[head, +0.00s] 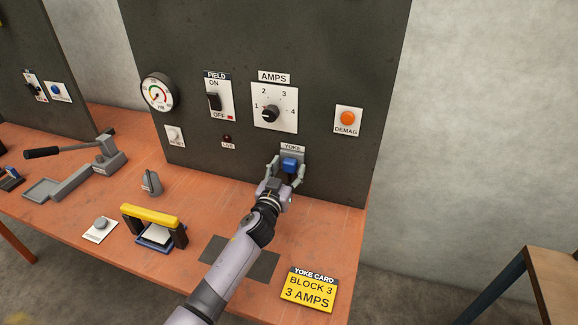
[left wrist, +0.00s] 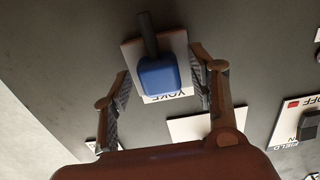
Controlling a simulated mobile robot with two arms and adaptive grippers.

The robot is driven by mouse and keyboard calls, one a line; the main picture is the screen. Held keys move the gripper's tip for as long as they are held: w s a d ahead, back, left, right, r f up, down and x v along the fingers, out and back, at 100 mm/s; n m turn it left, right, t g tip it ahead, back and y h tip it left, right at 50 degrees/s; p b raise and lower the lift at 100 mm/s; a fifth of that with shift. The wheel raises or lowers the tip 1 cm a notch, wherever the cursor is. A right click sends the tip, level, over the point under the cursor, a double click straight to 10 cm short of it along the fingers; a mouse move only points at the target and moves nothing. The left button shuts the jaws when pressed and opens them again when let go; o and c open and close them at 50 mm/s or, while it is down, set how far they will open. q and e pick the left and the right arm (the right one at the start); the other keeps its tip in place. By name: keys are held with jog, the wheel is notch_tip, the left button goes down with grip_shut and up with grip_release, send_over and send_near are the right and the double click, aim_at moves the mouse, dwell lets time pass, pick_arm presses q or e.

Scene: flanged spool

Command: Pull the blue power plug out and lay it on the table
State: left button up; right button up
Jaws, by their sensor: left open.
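The blue power plug (head: 290,164) sits in the socket under the YOKE label on the dark upright panel (head: 330,100). In the left wrist view the blue plug (left wrist: 158,77) shows with a dark cable stub on its pale plate. My left gripper (head: 285,170) is at the plug, with one finger on each side of it. In the left wrist view the fingers of my left gripper (left wrist: 162,90) are spread, with a gap on both sides of the plug. My right gripper is not in view.
The orange table (head: 210,190) carries a yellow-handled yoke (head: 153,217), a yellow card (head: 309,290), a grey lever device (head: 85,165) and small knobs. A dark flat patch (head: 262,264) lies under my left arm. Bare table lies between the yoke and the panel.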

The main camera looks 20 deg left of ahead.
aim_at(288, 169)
pick_arm(q)
jog(key=shift+c, duration=0.3)
grip_shut()
dwell(0.5)
jog(key=shift+s, duration=0.15)
jog(key=shift+s, duration=0.2)
jog(key=shift+s+p, duration=0.85)
jog(key=shift+s, duration=1.8)
